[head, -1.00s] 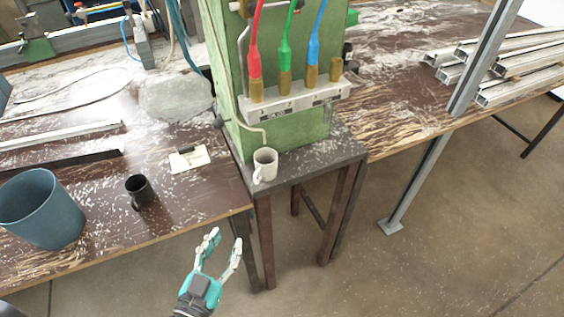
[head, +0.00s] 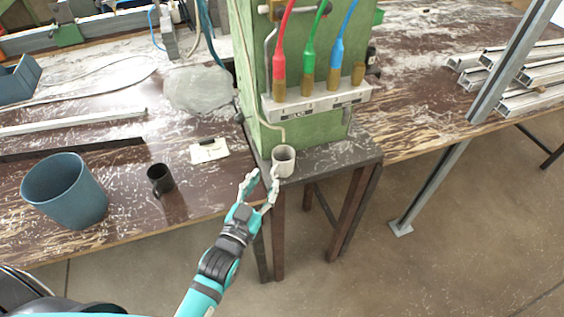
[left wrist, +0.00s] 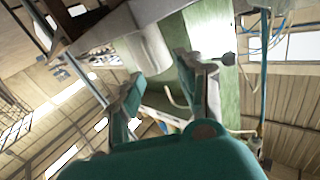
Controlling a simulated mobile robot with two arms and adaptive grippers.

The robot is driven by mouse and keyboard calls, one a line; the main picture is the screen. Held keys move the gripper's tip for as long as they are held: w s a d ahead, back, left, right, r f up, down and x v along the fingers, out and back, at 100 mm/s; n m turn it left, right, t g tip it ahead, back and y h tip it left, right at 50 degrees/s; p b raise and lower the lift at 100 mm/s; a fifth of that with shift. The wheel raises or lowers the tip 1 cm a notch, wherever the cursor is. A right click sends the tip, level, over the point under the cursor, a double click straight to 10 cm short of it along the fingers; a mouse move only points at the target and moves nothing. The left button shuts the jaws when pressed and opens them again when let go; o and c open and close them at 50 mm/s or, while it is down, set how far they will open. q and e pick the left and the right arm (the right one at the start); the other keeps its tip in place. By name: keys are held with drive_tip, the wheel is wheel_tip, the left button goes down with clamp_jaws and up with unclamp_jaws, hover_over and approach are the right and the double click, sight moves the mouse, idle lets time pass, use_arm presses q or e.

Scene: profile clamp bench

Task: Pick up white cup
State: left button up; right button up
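The white cup (head: 284,161) stands upright at the front left corner of the small dark stand (head: 340,158), close to the green machine. My left gripper (head: 260,184) is just in front and to the left of the cup in the head view, with its two fingers apart and nothing between them. In the left wrist view the cup (left wrist: 150,48) shows beyond the open fingers (left wrist: 168,88). The cup's handle is not clearly visible now. My right gripper is not in view.
The green machine (head: 300,136) with red, green and blue hoses rises right behind the cup. A black mug (head: 160,179), a blue-grey bin (head: 66,192) and a paper card (head: 209,150) are on the left bench. Metal profiles (head: 525,90) lie on the right bench.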

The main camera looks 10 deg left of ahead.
sight(272, 174)
use_arm(q)
drive_tip(key=w, duration=0.2)
drive_tip(key=w+d+p, duration=0.1)
drive_tip(key=w, duration=0.1)
drive_tip(key=shift+d+r, duration=0.1)
drive_tip(key=shift+w, duration=0.25)
drive_tip(key=shift+s, duration=0.1)
drive_tip(key=shift+c, duration=0.3)
clamp_jaws()
